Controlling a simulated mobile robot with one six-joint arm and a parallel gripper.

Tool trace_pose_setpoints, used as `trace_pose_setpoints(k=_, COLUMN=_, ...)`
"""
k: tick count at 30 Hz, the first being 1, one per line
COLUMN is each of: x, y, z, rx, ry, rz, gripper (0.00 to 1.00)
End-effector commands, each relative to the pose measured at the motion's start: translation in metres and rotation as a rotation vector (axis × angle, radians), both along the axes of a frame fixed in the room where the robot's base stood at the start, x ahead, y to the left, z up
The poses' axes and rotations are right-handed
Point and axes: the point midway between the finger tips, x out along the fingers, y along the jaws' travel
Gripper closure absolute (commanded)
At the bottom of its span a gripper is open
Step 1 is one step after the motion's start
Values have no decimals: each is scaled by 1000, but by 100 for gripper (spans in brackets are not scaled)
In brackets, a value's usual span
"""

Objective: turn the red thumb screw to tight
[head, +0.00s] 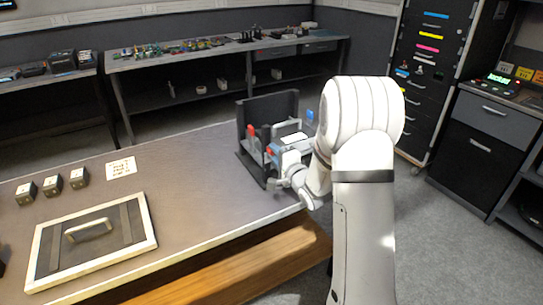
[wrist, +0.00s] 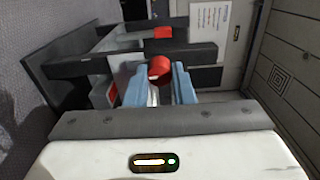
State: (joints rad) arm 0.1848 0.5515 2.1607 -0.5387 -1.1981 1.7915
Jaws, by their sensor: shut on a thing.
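The red thumb screw (wrist: 159,70) shows in the wrist view as a red round knob between the tips of two light blue fingers. My gripper (wrist: 160,82) is shut on it. The screw sits in front of a dark fixture (wrist: 80,66) with grey bars. In the head view the fixture (head: 275,103) stands upright near the right end of the workbench, and my gripper (head: 280,172) reaches it from the right. The gripped screw cannot be made out clearly there. The screw's marking or turn angle cannot be read.
A second red part (wrist: 163,32) sits on the fixture beyond the screw, and a white printed label (wrist: 211,16) is behind it. On the bench (head: 190,170) are several small dark blocks (head: 52,184), a paper note (head: 121,168) and a framed panel with a handle (head: 90,238). The bench middle is clear.

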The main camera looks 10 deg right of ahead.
Motion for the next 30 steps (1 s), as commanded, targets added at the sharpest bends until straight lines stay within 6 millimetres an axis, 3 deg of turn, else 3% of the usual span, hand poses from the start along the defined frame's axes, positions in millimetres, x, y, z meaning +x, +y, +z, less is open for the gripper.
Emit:
trace_pose_setpoints(k=13, x=-2, y=2, z=-6, rx=8, ry=16, rz=4, gripper=100)
trace_pose_setpoints(k=14, x=-2, y=2, z=-6, rx=8, ry=16, rz=4, gripper=77)
trace_pose_setpoints(k=21, x=-1, y=1, z=-4, rx=8, ry=11, rz=2, gripper=57)
trace_pose_setpoints(k=30, x=-3, y=0, z=-2, rx=8, ry=7, rz=1, gripper=56)
